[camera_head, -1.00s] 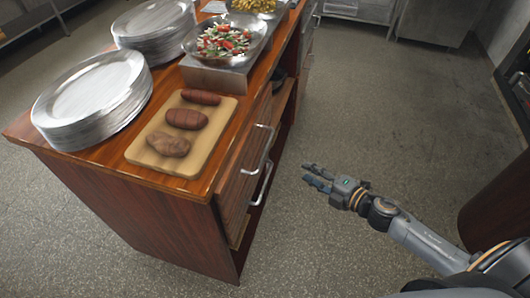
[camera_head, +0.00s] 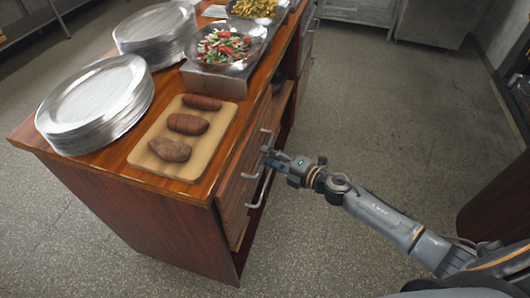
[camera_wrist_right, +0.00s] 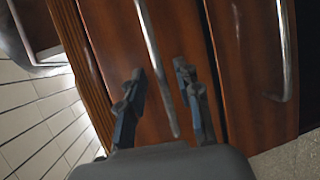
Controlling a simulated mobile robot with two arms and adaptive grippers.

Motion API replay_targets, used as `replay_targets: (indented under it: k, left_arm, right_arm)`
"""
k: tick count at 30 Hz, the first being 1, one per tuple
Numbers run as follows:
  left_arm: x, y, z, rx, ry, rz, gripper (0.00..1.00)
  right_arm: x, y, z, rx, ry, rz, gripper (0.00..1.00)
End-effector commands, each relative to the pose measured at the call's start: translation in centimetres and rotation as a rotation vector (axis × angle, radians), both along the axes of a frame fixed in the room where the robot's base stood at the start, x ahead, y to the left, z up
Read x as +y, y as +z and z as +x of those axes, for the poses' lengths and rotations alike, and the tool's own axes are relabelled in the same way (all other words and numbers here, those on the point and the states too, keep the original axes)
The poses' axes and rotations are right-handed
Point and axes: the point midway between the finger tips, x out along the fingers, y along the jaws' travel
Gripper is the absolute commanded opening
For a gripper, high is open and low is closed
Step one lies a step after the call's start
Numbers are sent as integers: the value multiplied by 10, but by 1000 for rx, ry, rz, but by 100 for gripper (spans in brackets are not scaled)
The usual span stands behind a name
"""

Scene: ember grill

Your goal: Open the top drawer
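The top drawer (camera_head: 236,166) is in the right side of the wooden counter, just under its top, and looks shut. Its metal bar handle (camera_head: 256,158) also shows in the right wrist view (camera_wrist_right: 153,55). My right gripper (camera_head: 266,154) is at this handle in the head view. In the right wrist view its two dark fingers (camera_wrist_right: 158,80) are spread, with the handle bar running between them. I cannot tell whether either finger touches the bar. My left gripper is not in view.
A lower drawer handle (camera_head: 262,188) sits just below; it shows in the wrist view (camera_wrist_right: 284,55). The countertop (camera_head: 184,186) carries a board with sausages and a potato (camera_head: 169,150), plate stacks (camera_head: 95,105) and a salad tray (camera_head: 226,46). Floor right of the counter is clear.

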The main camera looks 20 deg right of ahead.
Motion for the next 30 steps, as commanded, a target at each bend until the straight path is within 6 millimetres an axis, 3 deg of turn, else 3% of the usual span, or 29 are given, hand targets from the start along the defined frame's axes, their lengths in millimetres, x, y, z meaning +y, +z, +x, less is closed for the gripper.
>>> replay_targets:
  k: [6,15,16,21,30]
  left_arm:
    - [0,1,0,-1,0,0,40]
    - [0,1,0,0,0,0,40]
    - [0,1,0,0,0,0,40]
    - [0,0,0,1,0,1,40]
    - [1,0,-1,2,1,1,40]
  right_arm:
    - [11,-4,17,-1,-1,0,34]
    - [12,-5,19,0,-1,0,34]
    - [12,-5,19,0,-1,0,32]
    - [12,-5,19,0,-1,0,0]
    - [12,-5,19,1,-1,-1,0]
